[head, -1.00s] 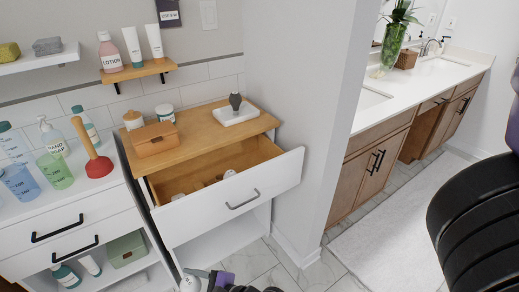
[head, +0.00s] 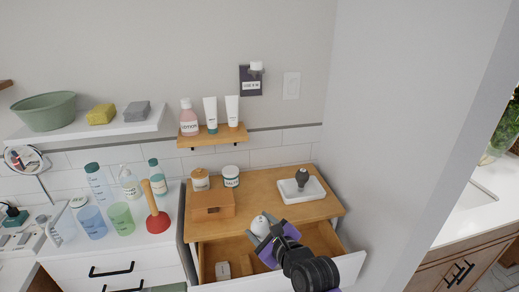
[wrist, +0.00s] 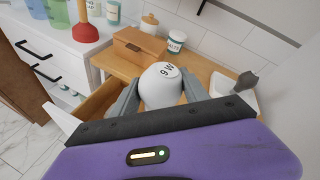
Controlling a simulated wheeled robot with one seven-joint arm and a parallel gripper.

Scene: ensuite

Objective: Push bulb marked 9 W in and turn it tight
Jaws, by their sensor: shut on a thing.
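The white bulb marked 9 W (head: 259,226) is held between the fingers of my gripper (head: 264,235), above the open drawer. In the wrist view the bulb (wrist: 161,88) has its rounded, printed end showing between the two grey fingers (wrist: 126,103). Its base is hidden. On the wall, a dark plate with small print (head: 250,86) has a small fitting with a white end (head: 256,66) at its top. It is well above and apart from the bulb. I cannot make out the inside of the fitting.
The open drawer (head: 347,270) holds a small box (head: 222,270). The wooden top carries a wooden box (head: 213,204), jars (head: 231,176) and a white tray (head: 301,190). A shelf with bottles (head: 213,136) is below left of the plate. A wall (head: 400,120) stands close on the right.

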